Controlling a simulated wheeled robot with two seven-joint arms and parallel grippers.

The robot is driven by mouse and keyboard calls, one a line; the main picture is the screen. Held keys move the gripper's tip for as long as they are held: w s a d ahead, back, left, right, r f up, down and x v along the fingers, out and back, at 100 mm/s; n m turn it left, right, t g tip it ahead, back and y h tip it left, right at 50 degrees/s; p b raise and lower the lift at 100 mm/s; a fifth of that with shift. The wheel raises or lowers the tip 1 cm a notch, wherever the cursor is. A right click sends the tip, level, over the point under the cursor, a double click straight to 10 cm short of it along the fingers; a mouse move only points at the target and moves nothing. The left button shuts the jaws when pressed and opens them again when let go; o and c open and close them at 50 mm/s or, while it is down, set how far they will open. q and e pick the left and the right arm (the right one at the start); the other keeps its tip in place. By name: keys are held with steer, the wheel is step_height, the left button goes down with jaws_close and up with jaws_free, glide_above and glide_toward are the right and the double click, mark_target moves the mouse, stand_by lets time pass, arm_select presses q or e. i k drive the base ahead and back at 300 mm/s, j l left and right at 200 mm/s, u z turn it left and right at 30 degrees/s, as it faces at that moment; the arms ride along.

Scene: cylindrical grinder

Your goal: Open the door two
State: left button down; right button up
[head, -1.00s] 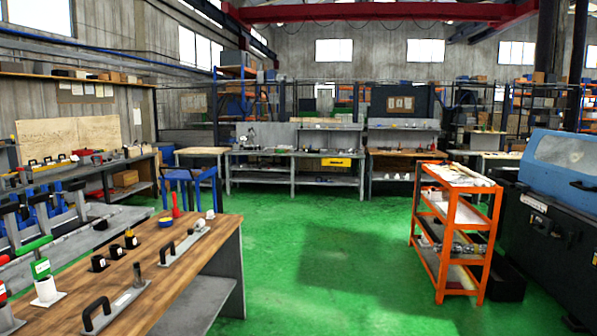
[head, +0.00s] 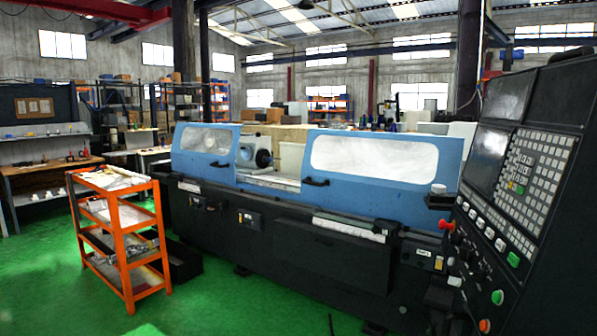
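The cylindrical grinder (head: 300,235) has a dark base and two blue doors with pale windows. The left door (head: 203,172) covers the left part of its top, with a small dark handle (head: 218,164) near its right edge. The right door (head: 400,190) is wider, with a black handle (head: 316,182) low at its left end. An open gap lies between the doors, and a dark round chuck (head: 263,158) shows in it. I cannot tell which door is called two. Neither of my grippers is in view.
A black control panel (head: 515,190) with buttons and a screen stands close at the right. An orange shelf cart (head: 120,228) stands in front of the grinder's left end. The green floor (head: 215,295) is clear in front of the grinder's base.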

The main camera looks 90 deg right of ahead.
mark_target(413, 162)
steer(key=z, duration=3.2)
steer(key=i+j+z, duration=0.15)
steer(key=z, duration=0.45)
steer(key=i+j+z, duration=0.2)
steer(key=i+j, duration=0.2)
steer(key=j, duration=0.2)
steer(key=i+j+z, duration=0.1)
steer(key=j, duration=0.25)
steer(key=i+j+z, duration=0.1)
steer(key=i+j, duration=0.15)
steer(key=i+j+z, duration=0.1)
steer(key=j, duration=0.35)
steer(key=i+j+z, duration=0.1)
steer(key=j, duration=0.25)
steer(key=i+j+z, duration=0.1)
steer(key=j, duration=0.25)
steer(key=i, duration=0.1)
